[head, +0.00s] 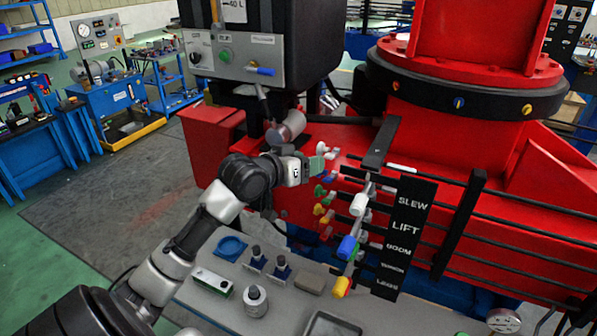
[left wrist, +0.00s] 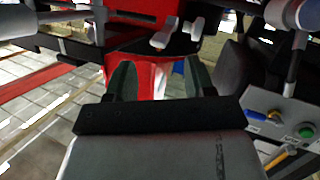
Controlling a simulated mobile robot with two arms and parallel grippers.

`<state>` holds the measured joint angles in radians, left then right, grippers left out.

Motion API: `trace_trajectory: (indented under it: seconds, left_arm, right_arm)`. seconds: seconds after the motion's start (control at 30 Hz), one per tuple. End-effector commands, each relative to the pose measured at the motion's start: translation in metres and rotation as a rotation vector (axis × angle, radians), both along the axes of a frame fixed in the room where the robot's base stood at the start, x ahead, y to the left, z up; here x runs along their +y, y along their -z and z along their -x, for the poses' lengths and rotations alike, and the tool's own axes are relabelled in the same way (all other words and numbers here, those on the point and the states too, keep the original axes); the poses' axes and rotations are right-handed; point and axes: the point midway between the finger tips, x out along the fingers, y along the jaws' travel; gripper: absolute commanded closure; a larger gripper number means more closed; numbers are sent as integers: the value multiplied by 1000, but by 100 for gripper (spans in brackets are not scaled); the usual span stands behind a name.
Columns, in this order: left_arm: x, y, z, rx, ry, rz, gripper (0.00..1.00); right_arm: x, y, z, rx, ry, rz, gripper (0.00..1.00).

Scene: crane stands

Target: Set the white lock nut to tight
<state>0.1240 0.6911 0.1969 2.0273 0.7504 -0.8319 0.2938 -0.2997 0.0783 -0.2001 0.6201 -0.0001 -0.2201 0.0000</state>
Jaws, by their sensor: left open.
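A small white handle-like piece (head: 327,151), which looks like the white lock nut, sits on the red crane body just beyond my left gripper (head: 320,163). The gripper's fingers are apart and empty, close to the white piece; I cannot tell whether they touch it. In the left wrist view, my open fingers (left wrist: 160,78) point at the red body, and two pale grey-white handles (left wrist: 163,36) show beyond and above the fingertips. Which way the nut is set cannot be read. My right gripper is not in view.
Green, yellow and red small handles (head: 325,214) run below the white one. White (head: 358,204), blue (head: 347,247) and yellow (head: 340,287) lever knobs stand right of them, by a black label board (head: 405,235). A grey control box (head: 235,60) hangs above. A bench (head: 290,315) holds loose items.

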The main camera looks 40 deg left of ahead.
Motion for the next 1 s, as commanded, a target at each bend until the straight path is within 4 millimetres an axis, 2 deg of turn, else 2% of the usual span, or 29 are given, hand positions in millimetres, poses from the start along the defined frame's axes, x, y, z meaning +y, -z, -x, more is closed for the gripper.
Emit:
trace_trajectory:
  seconds: [0.1, 0.23, 0.8, 0.87, 0.93, 1.0]
  left_arm:
    - [2, -1, 16, 1, 0, -1, 46]
    - [3, -5, 24, 1, 0, -1, 46]
    - [3, -6, 25, 1, 0, 0, 46]
    - [1, -2, 26, 12, 2, -3, 46]
    - [-6, 13, 30, 44, 8, -16, 46]
    - [-18, 40, 38, 108, 17, -43, 46]
  right_arm:
    - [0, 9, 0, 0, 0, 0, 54]
    - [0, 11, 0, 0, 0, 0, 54]
    - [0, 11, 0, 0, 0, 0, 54]
    - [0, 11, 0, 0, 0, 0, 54]
    - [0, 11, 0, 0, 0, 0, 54]
    - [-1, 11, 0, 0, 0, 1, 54]
